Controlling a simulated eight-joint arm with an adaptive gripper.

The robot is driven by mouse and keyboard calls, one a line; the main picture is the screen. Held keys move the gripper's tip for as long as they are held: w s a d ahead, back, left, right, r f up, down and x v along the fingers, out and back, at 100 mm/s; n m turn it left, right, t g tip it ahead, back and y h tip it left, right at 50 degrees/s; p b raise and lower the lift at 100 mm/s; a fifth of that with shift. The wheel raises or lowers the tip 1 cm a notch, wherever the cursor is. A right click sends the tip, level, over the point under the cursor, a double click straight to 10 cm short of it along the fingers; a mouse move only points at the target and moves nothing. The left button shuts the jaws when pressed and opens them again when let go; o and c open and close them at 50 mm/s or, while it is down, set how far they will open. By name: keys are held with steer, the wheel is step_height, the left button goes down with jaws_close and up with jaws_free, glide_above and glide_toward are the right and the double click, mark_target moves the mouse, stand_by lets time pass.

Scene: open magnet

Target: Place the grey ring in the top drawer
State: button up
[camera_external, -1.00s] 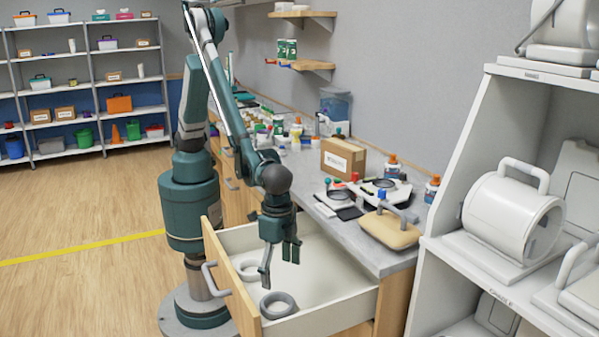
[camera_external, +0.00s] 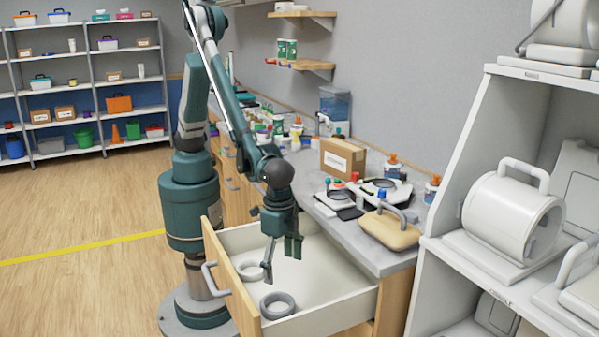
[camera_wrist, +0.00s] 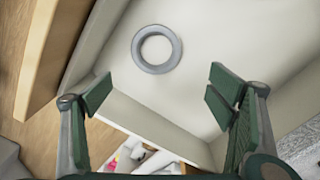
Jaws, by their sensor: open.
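A dark grey ring (camera_external: 278,304) lies flat on the floor of the open drawer (camera_external: 343,312), near its front corner.
The wooden drawer front (camera_external: 232,275) with its grey handle stands at the left. The countertop (camera_external: 385,260) on the right holds a tan pad (camera_external: 388,232), a cardboard box (camera_external: 342,160) and bottles. A white shelf unit (camera_external: 430,255) stands close on the right. The drawer floor has free room.

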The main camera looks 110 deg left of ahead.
steer(key=s+a+r+t+h, duration=0.1)
steer(key=s+a+r+t, duration=0.1)
steer(key=a+r, duration=1)
steer(key=s+a+r+t, duration=0.15)
steer(key=a+r, duration=0.65)
steer(key=a, duration=0.8)
steer(key=s+a+r+n+t, duration=0.1)
steer(key=s+a+r, duration=0.1)
steer(key=s+a, duration=0.7)
steer(key=s+a+r+t+y, duration=0.1)
steer(key=s+a+t, duration=0.1)
steer(key=s+a, duration=0.8)
steer(key=shift+a+r+n, duration=0.35)
steer(key=shift+a+n, duration=0.05)
steer(key=shift+a, duration=0.6)
steer(key=shift+t, duration=0.25)
steer(key=o, duration=0.6)
